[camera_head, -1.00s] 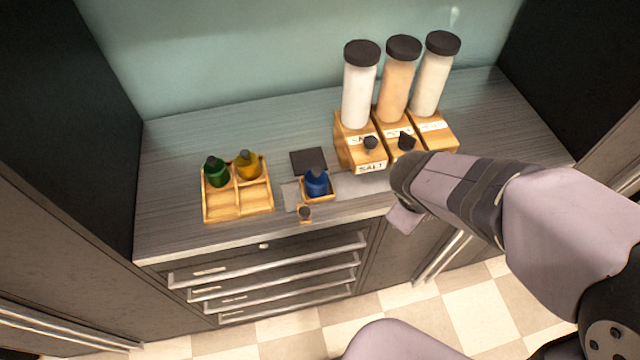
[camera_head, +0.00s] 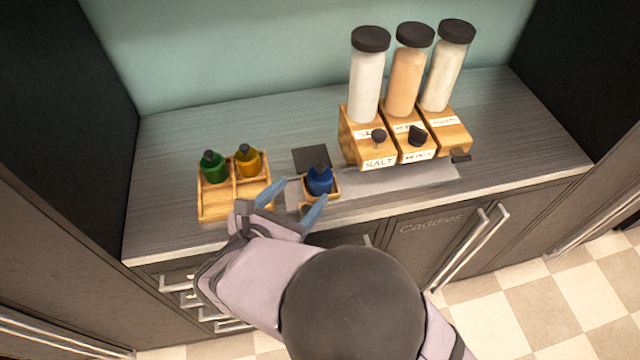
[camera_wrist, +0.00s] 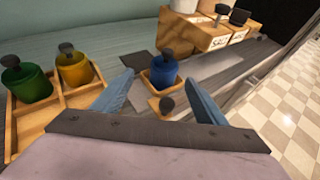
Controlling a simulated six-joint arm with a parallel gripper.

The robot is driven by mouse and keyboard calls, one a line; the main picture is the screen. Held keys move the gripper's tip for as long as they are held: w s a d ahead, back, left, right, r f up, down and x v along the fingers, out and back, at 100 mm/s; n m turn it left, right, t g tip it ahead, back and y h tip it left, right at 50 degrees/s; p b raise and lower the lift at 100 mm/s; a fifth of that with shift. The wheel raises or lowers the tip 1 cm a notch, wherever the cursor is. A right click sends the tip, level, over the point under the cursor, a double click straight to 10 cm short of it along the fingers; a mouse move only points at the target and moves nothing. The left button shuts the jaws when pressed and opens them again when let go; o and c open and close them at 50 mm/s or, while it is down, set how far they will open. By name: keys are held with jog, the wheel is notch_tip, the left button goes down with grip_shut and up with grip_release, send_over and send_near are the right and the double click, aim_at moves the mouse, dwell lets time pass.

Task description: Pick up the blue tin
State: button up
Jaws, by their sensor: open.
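The blue tin (camera_head: 319,181) has a dark top and sits in a small wooden holder (camera_head: 333,194) on the counter. In the wrist view the blue tin (camera_wrist: 164,72) stands upright just beyond my fingertips, between their lines. My gripper (camera_head: 289,200) is open and empty, its two blue fingers spread in front of the tin, not visibly touching it. The wrist view shows the gripper (camera_wrist: 158,95) with a finger to each side. A small dark knob (camera_wrist: 167,104) on a wooden piece lies between the fingers, nearer than the tin.
A wooden caddy (camera_head: 215,209) with a green tin (camera_head: 213,167) and a yellow tin (camera_head: 248,161) stands to the left. Wooden dispensers (camera_head: 376,153) with tall jars stand to the right. A dark flat square (camera_head: 311,157) lies behind the blue tin. The counter's far left is clear.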

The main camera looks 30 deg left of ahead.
aim_at(315, 183)
jog(key=shift+p+x, duration=0.35)
jog(key=shift+x, duration=0.75)
jog(key=shift+w+d+f+p, duration=0.2)
jog(key=shift+w+p, duration=0.25)
jog(key=shift+w, duration=0.1)
jog(key=shift+f+p+x, duration=0.2)
jog(key=shift+p+x, duration=0.6)
jog(key=shift+x, duration=1.2)
jog(key=shift+d, duration=0.15)
jog(key=c, duration=1.2)
jog(key=shift+c, duration=0.4)
jog(key=shift+r, duration=0.15)
